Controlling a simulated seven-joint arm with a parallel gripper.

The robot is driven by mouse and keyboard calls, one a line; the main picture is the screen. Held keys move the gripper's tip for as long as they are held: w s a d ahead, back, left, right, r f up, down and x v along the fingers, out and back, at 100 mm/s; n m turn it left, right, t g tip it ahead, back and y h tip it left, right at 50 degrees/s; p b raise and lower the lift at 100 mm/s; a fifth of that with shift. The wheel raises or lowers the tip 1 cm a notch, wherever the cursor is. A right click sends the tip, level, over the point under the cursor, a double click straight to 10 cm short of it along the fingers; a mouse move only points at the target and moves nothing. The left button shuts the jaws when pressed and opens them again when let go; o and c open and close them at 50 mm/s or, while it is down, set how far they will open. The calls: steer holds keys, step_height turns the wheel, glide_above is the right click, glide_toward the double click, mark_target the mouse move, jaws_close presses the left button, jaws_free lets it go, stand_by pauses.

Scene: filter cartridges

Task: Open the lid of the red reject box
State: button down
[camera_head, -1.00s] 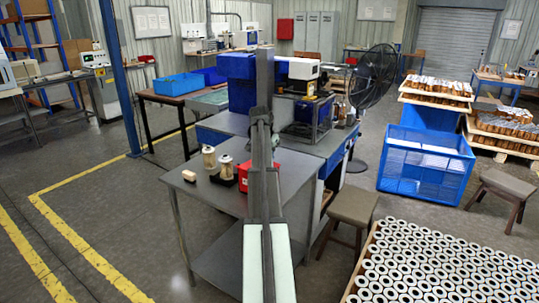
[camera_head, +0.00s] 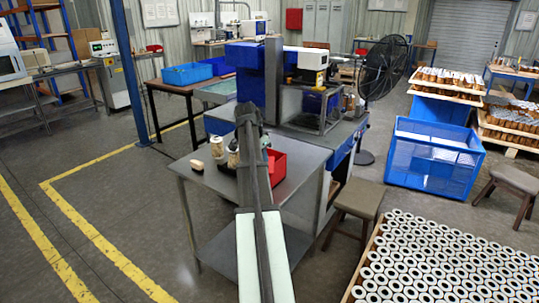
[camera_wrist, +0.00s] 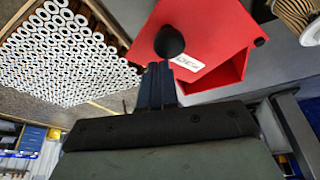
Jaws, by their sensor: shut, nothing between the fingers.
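The red reject box (camera_head: 277,165) stands on the grey metal table, partly hidden behind my arm in the head view. In the wrist view the red box (camera_wrist: 225,40) fills the upper middle. Its flat red panel carries a round black knob (camera_wrist: 169,42) and a white label (camera_wrist: 187,63). A darker red recess shows below the panel's edge; I cannot tell how far the lid stands open. My gripper (camera_wrist: 157,72) is shut and empty, its fingertips close below the knob in the picture. I cannot tell whether they touch it.
A tray of white ring-ended cartridges (camera_head: 430,260) lies at the lower right. A stool (camera_head: 358,198) stands between.

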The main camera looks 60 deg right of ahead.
steer(key=w+a, duration=0.2)
steer(key=a, duration=0.1)
steer(key=shift+w+a, duration=0.1)
steer(key=shift+a, duration=0.2)
steer(key=shift+w+a, duration=1.2)
steer(key=shift+w, duration=0.2)
step_height(320, 180, up, 10)
steer(key=shift+s, duration=0.2)
